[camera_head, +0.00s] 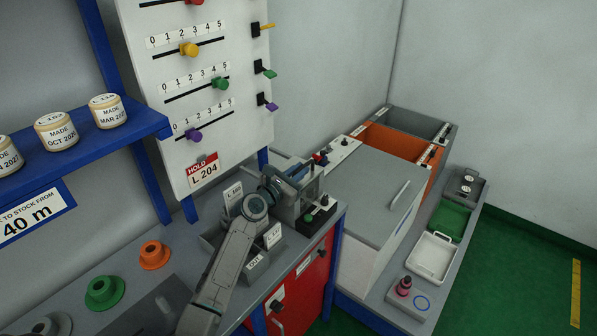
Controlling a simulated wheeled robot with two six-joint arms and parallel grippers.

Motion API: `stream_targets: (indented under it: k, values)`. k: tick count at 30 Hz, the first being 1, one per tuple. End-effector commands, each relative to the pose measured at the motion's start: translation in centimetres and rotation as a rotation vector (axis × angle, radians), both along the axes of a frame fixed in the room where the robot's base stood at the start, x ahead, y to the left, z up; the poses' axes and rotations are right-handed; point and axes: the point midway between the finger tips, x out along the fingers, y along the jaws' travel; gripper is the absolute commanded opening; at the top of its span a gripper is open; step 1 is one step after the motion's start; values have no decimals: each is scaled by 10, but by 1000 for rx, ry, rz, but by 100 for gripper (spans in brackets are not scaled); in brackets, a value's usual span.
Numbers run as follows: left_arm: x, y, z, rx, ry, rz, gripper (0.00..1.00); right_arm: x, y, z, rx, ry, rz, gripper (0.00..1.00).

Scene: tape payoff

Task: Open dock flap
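My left arm comes up from the bottom and bends over the workbench. My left gripper (289,193) is at the bench's right end, beside a small grey device with dark knobs (318,213). Its fingertips cannot be made out against the device, so I cannot tell whether it is open or touching anything. No part is labelled as the dock flap. A large grey lid (372,180) with a pale bar handle (400,193) lies shut on a box to the right of the bench, apart from my gripper. My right gripper is not in view.
A white slider panel (205,130) stands behind the bench. An orange bin (394,143) is behind the lid. Green floor lies clear beyond.

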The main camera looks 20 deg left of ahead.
Motion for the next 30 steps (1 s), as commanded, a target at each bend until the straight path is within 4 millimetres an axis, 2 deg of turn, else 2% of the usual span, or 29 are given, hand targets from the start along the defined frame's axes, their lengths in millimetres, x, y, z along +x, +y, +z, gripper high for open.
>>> stream_targets:
  k: [5,8,12,16,26,27,29,30]
  values:
    - [1,2,0,3,-1,0,0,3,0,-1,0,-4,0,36]
    - [6,16,-1,5,-1,1,0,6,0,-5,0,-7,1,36]
    - [16,44,-2,7,-3,1,0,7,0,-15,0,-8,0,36]
    - [22,61,-1,4,-1,0,0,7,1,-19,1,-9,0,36]
    - [23,64,0,2,0,-2,0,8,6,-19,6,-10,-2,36]
    - [23,64,0,2,0,-2,19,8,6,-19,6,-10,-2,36]
    - [23,64,1,2,0,-1,30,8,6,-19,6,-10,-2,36]
    - [23,64,0,2,0,-1,32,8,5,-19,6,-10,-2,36]
